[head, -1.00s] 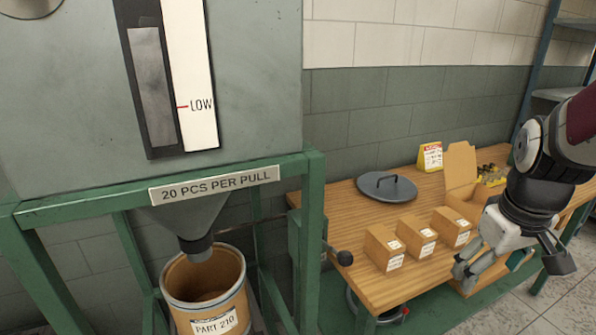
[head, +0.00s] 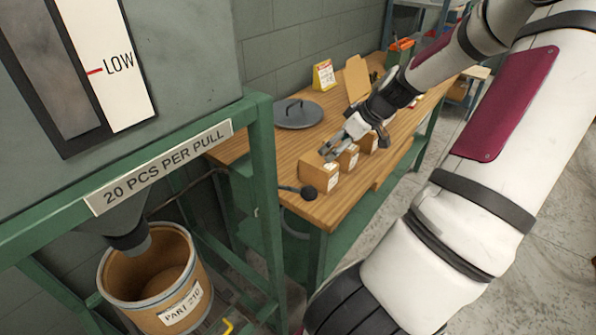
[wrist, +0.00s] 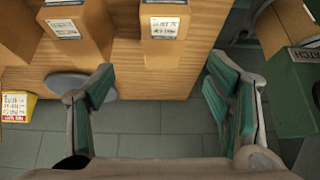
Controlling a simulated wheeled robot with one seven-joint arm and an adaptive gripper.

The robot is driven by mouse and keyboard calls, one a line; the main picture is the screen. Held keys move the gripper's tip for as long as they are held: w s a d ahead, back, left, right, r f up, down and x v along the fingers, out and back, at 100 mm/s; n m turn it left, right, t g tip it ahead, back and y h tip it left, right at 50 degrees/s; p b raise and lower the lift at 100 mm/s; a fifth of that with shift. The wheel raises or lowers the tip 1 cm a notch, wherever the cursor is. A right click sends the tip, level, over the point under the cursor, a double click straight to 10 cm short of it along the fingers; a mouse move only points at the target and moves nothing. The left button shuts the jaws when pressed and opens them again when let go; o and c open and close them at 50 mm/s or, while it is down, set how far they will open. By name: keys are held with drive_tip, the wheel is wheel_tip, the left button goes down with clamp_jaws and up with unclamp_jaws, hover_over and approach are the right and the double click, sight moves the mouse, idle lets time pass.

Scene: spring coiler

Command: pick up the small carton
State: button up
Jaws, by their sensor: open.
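Three small tan cartons with white labels stand in a row on the wooden bench: a near one (head: 319,178), a middle one (head: 349,160) and a far one (head: 368,143). My gripper (head: 333,149) is over the row, close to the near and middle cartons, and partly hides their tops. In the wrist view my gripper (wrist: 160,75) is open, its teal finger pads wide apart with nothing between them. One labelled carton (wrist: 166,38) lies just beyond the gap between the fingers, and a second (wrist: 85,38) is beyond the left finger. I cannot tell whether a finger touches a carton.
The green hopper frame (head: 262,180), a black-knobbed lever (head: 307,193) and a drum (head: 155,275) are left.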

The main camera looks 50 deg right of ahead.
sight(320, 160)
drive_tip(key=b+x, duration=0.1)
drive_tip(key=x, duration=0.7)
drive_tip(key=shift+w+f+b, duration=0.1)
drive_tip(key=shift+f+b, duration=0.1)
drive_tip(key=shift+b, duration=0.15)
drive_tip(key=shift+a+b+x, duration=0.15)
drive_tip(key=shift+b+x, duration=0.05)
drive_tip(key=shift+x, duration=1.1)
drive_tip(key=shift+a+b+x, duration=0.15)
drive_tip(key=shift+x, duration=1.15)
drive_tip(key=shift+c, duration=0.4)
clamp_jaws()
drive_tip(key=shift+r, duration=0.1)
